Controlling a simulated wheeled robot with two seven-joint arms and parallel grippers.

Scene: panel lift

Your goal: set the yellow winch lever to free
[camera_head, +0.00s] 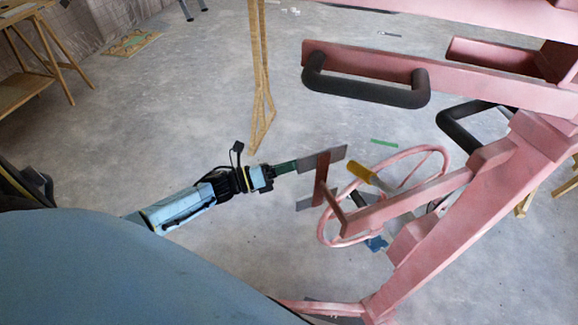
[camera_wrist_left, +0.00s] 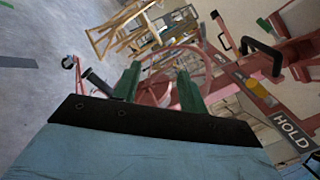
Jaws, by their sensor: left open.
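The yellow winch lever (camera_head: 362,172) shows in the head view beside the pink handwheel (camera_head: 325,226), partly behind the pink frame. In the left wrist view its yellow grip (camera_wrist_left: 257,92) lies over a grey plate marked HOLD (camera_wrist_left: 292,130). A FREE mark is not readable. My left gripper (camera_head: 290,166) is left of the lever and apart from it. Its two green fingers (camera_wrist_left: 160,88) are spread and empty. The lever is to the right of both fingers in the wrist view. My right gripper cannot be made out.
The pink lift frame (camera_head: 440,235) fills the right side, with black handles (camera_head: 365,92) above the wheel. Grey and red plates (camera_head: 322,175) stand between my left gripper and the wheel. A wooden stand (camera_head: 258,70) is behind. The floor on the left is open.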

